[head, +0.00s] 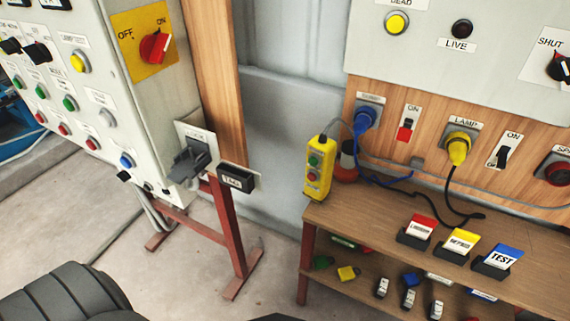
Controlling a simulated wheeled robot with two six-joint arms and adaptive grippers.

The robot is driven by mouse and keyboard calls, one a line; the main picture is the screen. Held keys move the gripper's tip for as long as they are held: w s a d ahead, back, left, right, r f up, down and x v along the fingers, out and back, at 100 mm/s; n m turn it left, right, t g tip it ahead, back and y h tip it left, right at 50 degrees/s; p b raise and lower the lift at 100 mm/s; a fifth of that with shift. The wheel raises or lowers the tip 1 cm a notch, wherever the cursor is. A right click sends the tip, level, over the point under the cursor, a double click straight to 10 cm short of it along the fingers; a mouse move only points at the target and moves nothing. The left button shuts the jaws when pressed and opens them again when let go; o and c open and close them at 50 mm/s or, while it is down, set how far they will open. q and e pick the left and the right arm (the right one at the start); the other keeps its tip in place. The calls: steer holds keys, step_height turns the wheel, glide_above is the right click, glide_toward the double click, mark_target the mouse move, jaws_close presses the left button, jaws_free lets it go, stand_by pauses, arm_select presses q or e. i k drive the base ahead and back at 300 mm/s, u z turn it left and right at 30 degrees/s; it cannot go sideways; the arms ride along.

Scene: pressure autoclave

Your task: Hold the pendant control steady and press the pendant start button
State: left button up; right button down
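The pendant control (318,168) is a yellow upright box at the left end of the brown bench. A green button (314,161) sits on its front face, with a red button (312,176) below it. The labels are too small to read, so which one is start cannot be told from lettering. A grey cable leaves its top and curves right towards the blue plug (367,117). Neither of my grippers shows. A dark ribbed shape, likely part of me, fills the lower left corner, well apart from the pendant.
Red, yellow and blue tags, one marked TEST (503,257), stand on the bench (360,217). A yellow plug (458,149) is in the lamp socket. A switch cabinet (130,100) stands left on a red frame (226,225). Floor between is clear. Small items lie on the lower shelf.

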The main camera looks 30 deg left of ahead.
mark_target(312, 160)
steer(key=u, duration=0.7)
steer(key=k, duration=0.5)
steer(key=z, duration=1.2)
steer(key=i, duration=1.05)
steer(key=u, duration=1.8)
